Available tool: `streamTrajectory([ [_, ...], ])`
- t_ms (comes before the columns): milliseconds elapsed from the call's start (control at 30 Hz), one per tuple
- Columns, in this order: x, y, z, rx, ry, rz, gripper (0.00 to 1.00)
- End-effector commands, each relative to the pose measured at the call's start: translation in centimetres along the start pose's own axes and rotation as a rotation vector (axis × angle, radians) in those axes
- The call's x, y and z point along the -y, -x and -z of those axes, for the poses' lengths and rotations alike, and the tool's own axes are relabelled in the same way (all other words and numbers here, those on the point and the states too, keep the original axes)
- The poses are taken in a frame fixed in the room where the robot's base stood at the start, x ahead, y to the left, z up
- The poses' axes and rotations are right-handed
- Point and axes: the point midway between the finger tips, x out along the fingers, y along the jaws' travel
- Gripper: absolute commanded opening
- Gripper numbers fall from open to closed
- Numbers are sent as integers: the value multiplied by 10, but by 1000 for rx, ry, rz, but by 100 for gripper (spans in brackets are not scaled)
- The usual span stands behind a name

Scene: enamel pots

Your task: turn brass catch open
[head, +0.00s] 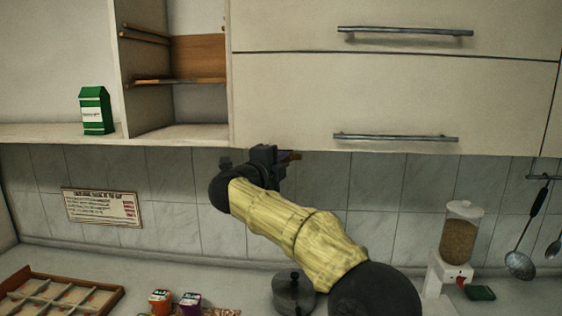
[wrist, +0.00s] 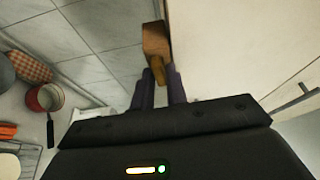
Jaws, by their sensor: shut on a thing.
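The brass catch (wrist: 158,68) shows in the wrist view as a yellowish tab below a brown block (wrist: 156,38), against the lower edge of the cream cabinet. My gripper (wrist: 162,80) has its two dark fingers on either side of the tab and is shut on it. In the head view my gripper (head: 280,157) is just under the cabinet's bottom edge. A small brownish bit of the catch (head: 292,155) shows at its tip. The rest is hidden behind the gripper, and I cannot tell the catch's angle.
The cream cabinet (head: 400,85) with two bar handles is directly above. An open shelf with a green carton (head: 95,110) is at the left. On the counter below are a dark lidded pot (head: 294,294), a grain dispenser (head: 460,235) and a divided wooden tray (head: 60,292).

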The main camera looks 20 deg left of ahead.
Motion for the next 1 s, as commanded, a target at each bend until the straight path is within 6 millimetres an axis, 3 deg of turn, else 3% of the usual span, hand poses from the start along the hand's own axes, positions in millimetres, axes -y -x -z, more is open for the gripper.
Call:
streamTrajectory([
  [633,-3,0,0,-1,-61,-31,0],
  [667,-3,0,0,-1,-60,-31,20],
  [733,-3,0,0,-1,-60,-30,33],
  [1000,-1,0,0,0,-61,-27,33],
])
